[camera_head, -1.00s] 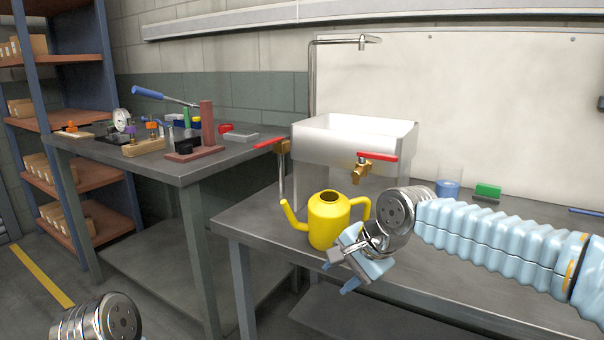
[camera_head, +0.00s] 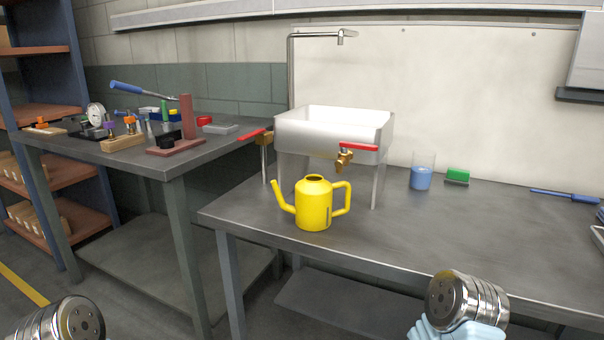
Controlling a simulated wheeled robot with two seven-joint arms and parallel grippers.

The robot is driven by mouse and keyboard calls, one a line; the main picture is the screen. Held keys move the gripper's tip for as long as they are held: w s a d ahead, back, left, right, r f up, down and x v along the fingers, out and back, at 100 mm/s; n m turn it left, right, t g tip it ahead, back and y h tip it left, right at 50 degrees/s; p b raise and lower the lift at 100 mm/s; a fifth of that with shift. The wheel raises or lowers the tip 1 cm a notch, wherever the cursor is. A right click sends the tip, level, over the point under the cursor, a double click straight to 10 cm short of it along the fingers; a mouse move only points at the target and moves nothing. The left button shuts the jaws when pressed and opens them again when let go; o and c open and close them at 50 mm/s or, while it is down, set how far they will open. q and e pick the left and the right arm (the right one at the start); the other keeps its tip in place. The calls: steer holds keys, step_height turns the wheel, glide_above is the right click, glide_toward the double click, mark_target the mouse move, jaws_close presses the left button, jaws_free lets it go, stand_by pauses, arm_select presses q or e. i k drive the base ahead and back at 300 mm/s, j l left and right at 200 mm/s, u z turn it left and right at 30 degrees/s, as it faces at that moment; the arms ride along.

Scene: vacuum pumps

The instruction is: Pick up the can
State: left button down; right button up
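The can is a yellow watering can (camera_head: 314,205) with a spout on the left and a handle on the right. It stands upright on the grey workbench (camera_head: 420,240), near its front left, in front of the white basin. Nothing touches or covers it. My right arm's round metal wrist joint shows at the bottom right, well apart from the can, with a pale blue part below it cut off by the frame edge. My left arm's metal joint shows at the bottom left corner. Neither gripper's fingers can be seen.
A white basin (camera_head: 330,130) with red-handled brass taps (camera_head: 345,158) stands behind the can. A beaker of blue liquid (camera_head: 421,178), a green block (camera_head: 457,176) and a blue tool (camera_head: 563,195) lie farther right.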

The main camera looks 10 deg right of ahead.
mark_target(313, 194)
steer(key=z, duration=2.65)
steer(key=l+u, duration=0.55)
steer(key=u, duration=0.2)
steer(key=k+l+u, duration=0.15)
steer(key=u, duration=0.25)
steer(key=l, duration=0.1)
